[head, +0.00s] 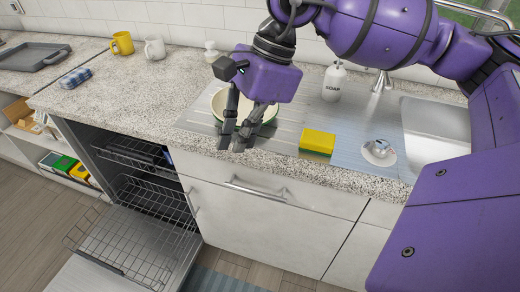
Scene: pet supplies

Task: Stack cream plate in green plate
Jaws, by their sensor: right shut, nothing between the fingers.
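A round cream dish surface (219,103) with a green rim shows on the ribbed steel drainboard, mostly hidden behind my right gripper. I cannot tell whether this is one plate or a cream plate lying in a green plate. My right gripper (236,143) points down in front of it, over the counter's front part. Its dark fingers are shut with nothing between them. My left gripper is not in view.
A yellow and green sponge (317,143) lies right of the dish, with a soap bottle (333,82) behind it. A steel sink (436,125) is at right. Yellow (122,43) and white (155,49) mugs stand at left. The dishwasher (140,205) below is open.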

